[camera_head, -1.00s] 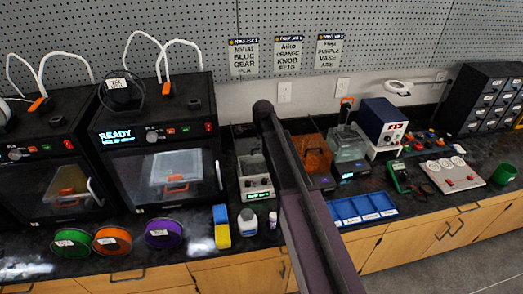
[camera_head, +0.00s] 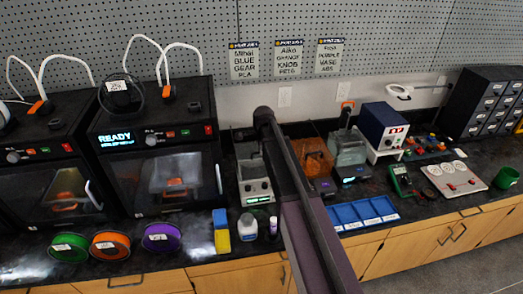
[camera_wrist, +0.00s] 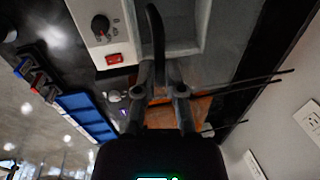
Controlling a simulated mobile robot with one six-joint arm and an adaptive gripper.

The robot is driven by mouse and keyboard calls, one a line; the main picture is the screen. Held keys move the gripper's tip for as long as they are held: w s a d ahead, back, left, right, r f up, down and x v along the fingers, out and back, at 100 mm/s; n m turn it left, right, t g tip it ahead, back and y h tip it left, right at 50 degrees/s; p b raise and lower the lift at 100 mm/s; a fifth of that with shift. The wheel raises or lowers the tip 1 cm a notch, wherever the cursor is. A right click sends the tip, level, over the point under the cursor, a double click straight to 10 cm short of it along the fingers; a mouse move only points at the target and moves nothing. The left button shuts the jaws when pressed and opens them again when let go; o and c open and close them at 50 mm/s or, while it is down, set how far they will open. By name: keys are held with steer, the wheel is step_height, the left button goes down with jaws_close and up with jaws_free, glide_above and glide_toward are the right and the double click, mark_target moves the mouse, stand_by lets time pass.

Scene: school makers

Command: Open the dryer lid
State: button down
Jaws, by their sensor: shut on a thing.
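The dryer (camera_head: 320,186) appears to be the low box with the translucent orange lid (camera_head: 317,158) on the bench, right of the grey device. My dark arm crosses in front of its left side. In the head view my gripper is hidden. In the wrist view my gripper (camera_wrist: 161,84) is over the orange lid (camera_wrist: 196,108), its two dark fingers a little apart. It is shut on a part of the lid, but the gripped part is small and hard to make out. I cannot tell whether the lid is raised.
A grey device (camera_head: 253,183) with a knob and red switch stands close left of the dryer. A grey-green box (camera_head: 349,149) and a blue power supply (camera_head: 384,122) stand to the right. A blue tray (camera_head: 361,213) lies in front. The pegboard wall (camera_head: 390,45) is behind.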

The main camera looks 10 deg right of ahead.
steer(key=shift+w, duration=0.15)
steer(key=w, duration=1.5)
steer(key=shift+w+a, duration=0.15)
steer(key=shift+w, duration=0.1)
steer(key=c, duration=0.7)
jaws_free()
